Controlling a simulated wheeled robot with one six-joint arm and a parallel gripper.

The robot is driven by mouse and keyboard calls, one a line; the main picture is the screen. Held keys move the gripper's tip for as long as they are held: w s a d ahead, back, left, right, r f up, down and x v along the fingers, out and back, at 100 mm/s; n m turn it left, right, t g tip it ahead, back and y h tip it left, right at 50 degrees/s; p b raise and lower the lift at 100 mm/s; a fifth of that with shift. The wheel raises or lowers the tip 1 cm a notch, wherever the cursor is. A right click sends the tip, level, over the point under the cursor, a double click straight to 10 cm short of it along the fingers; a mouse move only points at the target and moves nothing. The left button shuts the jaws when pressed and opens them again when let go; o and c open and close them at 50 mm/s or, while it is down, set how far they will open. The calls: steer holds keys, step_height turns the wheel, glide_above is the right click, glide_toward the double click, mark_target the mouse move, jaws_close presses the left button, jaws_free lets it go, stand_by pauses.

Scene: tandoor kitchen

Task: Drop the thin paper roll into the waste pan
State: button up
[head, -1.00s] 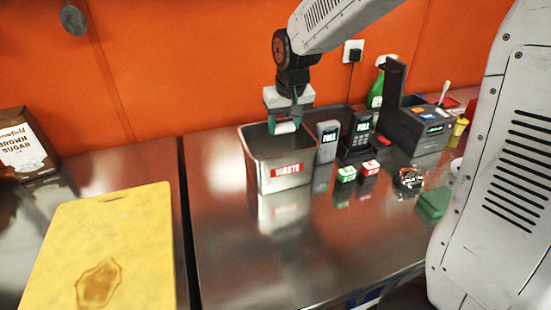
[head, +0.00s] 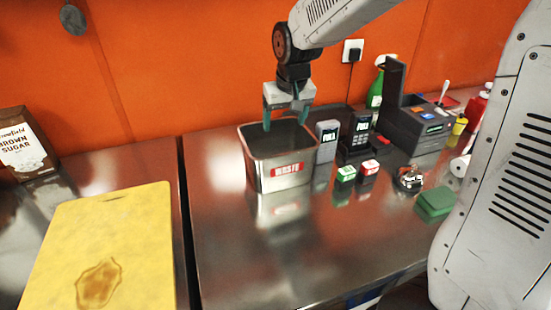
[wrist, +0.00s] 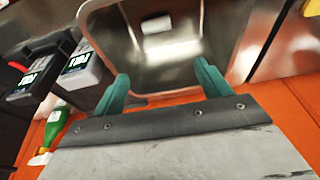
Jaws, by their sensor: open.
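The waste pan (head: 262,172) is a steel open-top container with a red WASTE label, standing on the steel counter. My gripper (head: 287,115) is above its opening, with its green fingers spread and nothing between them. In the wrist view, the open fingers (wrist: 162,75) reach over the pan (wrist: 97,38). A small white piece, which looks like the thin paper roll (wrist: 155,24), lies inside the pan, apart from the fingers. In the head view, the pan's front wall hides it.
Grey devices (head: 327,140) and a dark card terminal (head: 357,137) stand close right of the pan. Small green (head: 346,173) and red (head: 370,167) boxes sit in front of them. A yellow board (head: 110,240) lies left. The counter's front middle is clear.

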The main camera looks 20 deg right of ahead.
steer(key=v, duration=0.5)
steer(key=shift+s+r, duration=0.1)
steer(key=shift+r, duration=0.25)
steer(key=s+d+g, duration=0.1)
steer(key=s+d, duration=0.2)
steer(key=s, duration=2.6)
steer(key=shift+s+f+g, duration=0.25)
steer(key=shift+f+g, duration=0.15)
steer(key=shift+d, duration=0.1)
